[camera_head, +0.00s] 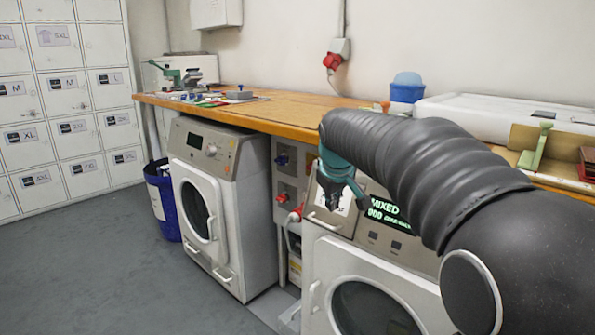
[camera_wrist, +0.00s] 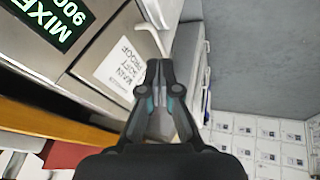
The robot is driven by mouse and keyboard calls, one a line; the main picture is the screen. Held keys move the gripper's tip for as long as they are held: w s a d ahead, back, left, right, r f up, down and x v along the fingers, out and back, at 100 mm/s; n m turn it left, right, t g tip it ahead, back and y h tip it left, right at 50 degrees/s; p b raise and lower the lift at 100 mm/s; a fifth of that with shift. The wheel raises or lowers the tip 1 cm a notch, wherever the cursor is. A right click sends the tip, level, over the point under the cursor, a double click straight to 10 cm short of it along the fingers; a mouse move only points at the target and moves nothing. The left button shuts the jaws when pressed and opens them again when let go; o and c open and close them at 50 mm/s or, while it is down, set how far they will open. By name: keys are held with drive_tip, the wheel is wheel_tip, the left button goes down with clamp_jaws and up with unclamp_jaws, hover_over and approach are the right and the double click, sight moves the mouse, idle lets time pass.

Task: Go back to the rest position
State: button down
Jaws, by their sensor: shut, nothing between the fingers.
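My gripper (camera_head: 333,203) hangs at the end of my black sleeved arm, in front of the control panel of the right-hand machine. In the wrist view my gripper (camera_wrist: 161,68) has its fingertips together with nothing between them. Behind the fingers is the machine's drawer front with a white label (camera_wrist: 117,72) and a pale handle (camera_wrist: 150,38). The green lit display (camera_head: 388,213) reading "MIXED" is just right of the gripper in the head view. I cannot tell whether the fingers touch the machine.
A wooden worktop (camera_head: 290,108) runs above the machines. The left washer (camera_head: 212,200) stands beside a blue bin (camera_head: 162,200). White lockers (camera_head: 68,100) line the left wall. The grey floor (camera_head: 110,270) at left is clear. A blue tub (camera_head: 406,92) and white case (camera_head: 500,112) sit behind my arm.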

drive_tip(key=s+d+f+m, duration=0.1)
drive_tip(key=s+f+m, duration=0.1)
drive_tip(key=s, duration=0.9)
drive_tip(key=s+d+f+m, duration=0.2)
drive_tip(key=s+f, duration=0.2)
drive_tip(key=s, duration=0.8)
drive_tip(key=s+d+f+m, duration=0.2)
drive_tip(key=s+f, duration=0.2)
drive_tip(key=s, duration=0.7)
drive_tip(key=shift+s, duration=0.15)
